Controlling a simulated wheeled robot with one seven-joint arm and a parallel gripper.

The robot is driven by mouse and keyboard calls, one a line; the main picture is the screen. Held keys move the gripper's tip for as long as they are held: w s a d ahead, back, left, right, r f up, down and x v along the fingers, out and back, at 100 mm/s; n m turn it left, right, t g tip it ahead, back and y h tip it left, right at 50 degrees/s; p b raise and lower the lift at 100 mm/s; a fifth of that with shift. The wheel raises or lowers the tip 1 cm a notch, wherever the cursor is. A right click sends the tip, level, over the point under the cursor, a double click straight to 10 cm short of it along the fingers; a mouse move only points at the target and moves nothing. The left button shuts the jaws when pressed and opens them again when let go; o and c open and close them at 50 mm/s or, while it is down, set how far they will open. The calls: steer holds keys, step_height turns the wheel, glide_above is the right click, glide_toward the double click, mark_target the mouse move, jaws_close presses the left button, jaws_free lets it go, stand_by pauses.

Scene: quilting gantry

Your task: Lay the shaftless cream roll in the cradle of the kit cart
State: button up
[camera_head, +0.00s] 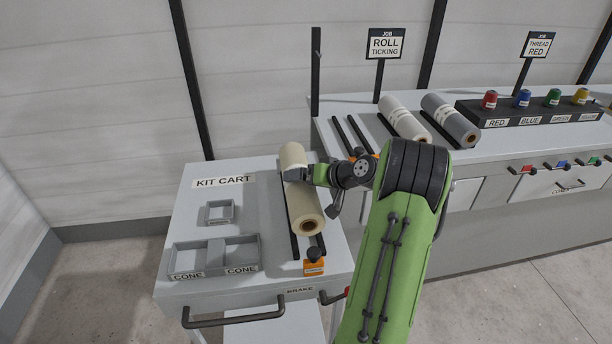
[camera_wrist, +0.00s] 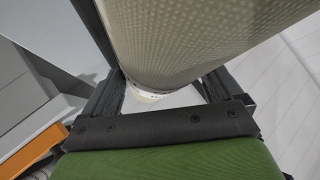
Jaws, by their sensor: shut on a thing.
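The cream roll (camera_head: 302,200) is over the kit cart (camera_head: 180,270), lengthwise along the dark rails of the cradle (camera_head: 294,243). Its near end shows a brown core with an open hole and no shaft. My gripper (camera_head: 310,176) is shut on the roll from the right, around its middle. In the wrist view the roll (camera_wrist: 190,40) fills the space between the fingers (camera_wrist: 165,95). I cannot tell whether the roll rests on the rails or is held just above them.
The cart also carries a small square tray (camera_head: 219,212) and a CONE tray (camera_head: 213,256). An orange tag and dark knob (camera_head: 314,258) sit at the cradle's near end. The bench at right holds a white roll (camera_head: 402,118), a grey roll (camera_head: 450,120), empty rails and a thread rack (camera_head: 530,110).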

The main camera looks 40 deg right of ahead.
steer(key=shift+f+b, duration=0.5)
steer(key=shift+f, duration=0.5)
steer(key=shift+f+b, duration=0.55)
steer(key=shift+f, duration=0.05)
steer(key=o, duration=1.2)
steer(key=shift+o, duration=0.2)
steer(key=p+v, duration=0.3)
steer(key=v, duration=1.2)
steer(key=shift+s+r, duration=0.25)
steer(key=shift+s, duration=0.05)
